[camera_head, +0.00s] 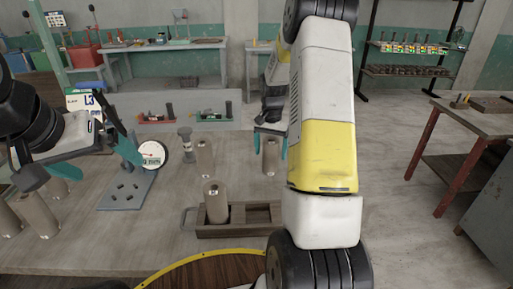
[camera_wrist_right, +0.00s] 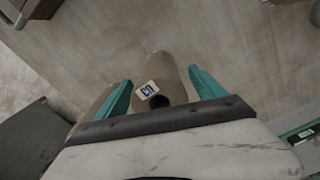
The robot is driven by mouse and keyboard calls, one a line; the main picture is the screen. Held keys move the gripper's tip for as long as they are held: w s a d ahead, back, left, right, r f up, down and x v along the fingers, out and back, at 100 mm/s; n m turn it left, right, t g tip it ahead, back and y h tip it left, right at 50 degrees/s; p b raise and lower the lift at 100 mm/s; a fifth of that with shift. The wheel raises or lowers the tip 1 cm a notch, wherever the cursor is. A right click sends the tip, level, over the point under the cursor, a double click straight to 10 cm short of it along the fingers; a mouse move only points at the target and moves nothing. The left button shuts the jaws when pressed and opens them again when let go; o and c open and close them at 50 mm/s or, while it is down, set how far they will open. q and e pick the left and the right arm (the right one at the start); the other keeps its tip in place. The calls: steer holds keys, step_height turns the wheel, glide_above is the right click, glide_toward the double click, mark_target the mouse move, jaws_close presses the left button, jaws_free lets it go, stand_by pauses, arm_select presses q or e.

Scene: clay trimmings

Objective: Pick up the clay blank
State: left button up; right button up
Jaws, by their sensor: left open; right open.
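Several grey-brown clay blanks, upright cylinders with small labels, stand on the table. One clay blank (camera_head: 271,158) is at my right gripper (camera_head: 270,138); in the right wrist view this blank (camera_wrist_right: 163,72), with a white and blue label, lies between the teal fingers of the right gripper (camera_wrist_right: 160,90). The fingers are open, with a visible gap on each side. A second blank (camera_head: 204,158) stands to its left, and a third (camera_head: 215,202) stands in a wooden tray (camera_head: 262,230). My left gripper (camera_head: 97,160) is open and empty above the table's left side.
More blanks (camera_head: 38,215) stand at the left edge. A grey plate with holes (camera_head: 118,204) and a round white dial (camera_head: 152,154) are between them and the tray. My right arm hides the table's right part.

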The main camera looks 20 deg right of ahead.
step_height(320, 180, down, 2)
steer(key=shift+f, duration=0.15)
jaws_close()
stand_by(0.3)
